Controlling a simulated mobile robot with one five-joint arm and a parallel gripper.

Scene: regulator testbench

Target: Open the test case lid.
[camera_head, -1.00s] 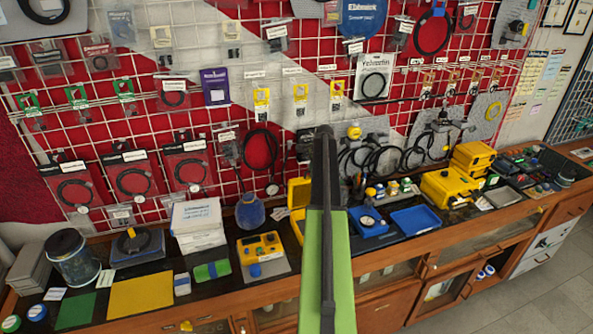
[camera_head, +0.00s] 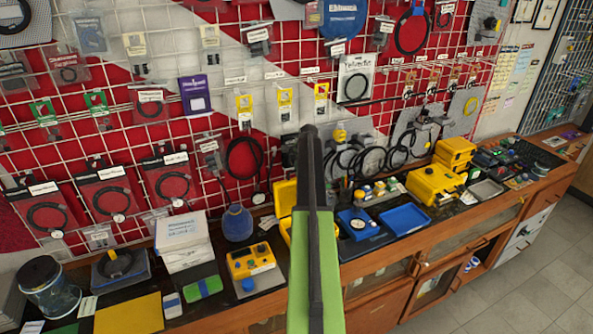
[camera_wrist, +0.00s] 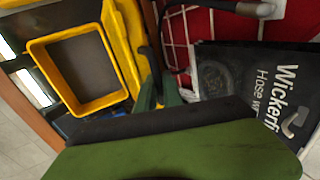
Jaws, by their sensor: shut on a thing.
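The yellow test case stands on the counter, partly hidden behind my arm in the head view. Its lid (camera_head: 284,196) stands raised at the back, and a bit of the case body (camera_head: 286,228) shows below. In the wrist view, the open case body (camera_wrist: 37,52) has a yellow rim around a dark, empty-looking inside. The yellow lid (camera_wrist: 128,45) stands along its right side. My gripper (camera_wrist: 158,92) has dark green fingers at the lid's outer edge, shut on it; the exact contact is partly hidden. In the head view, my arm hides the gripper.
A yellow control box (camera_head: 250,262) and a blue bottle (camera_head: 237,223) stand left of the case. Blue trays (camera_head: 405,218) lie to the right. A black "Wickerfin" hose packet (camera_wrist: 250,75) hangs near my gripper.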

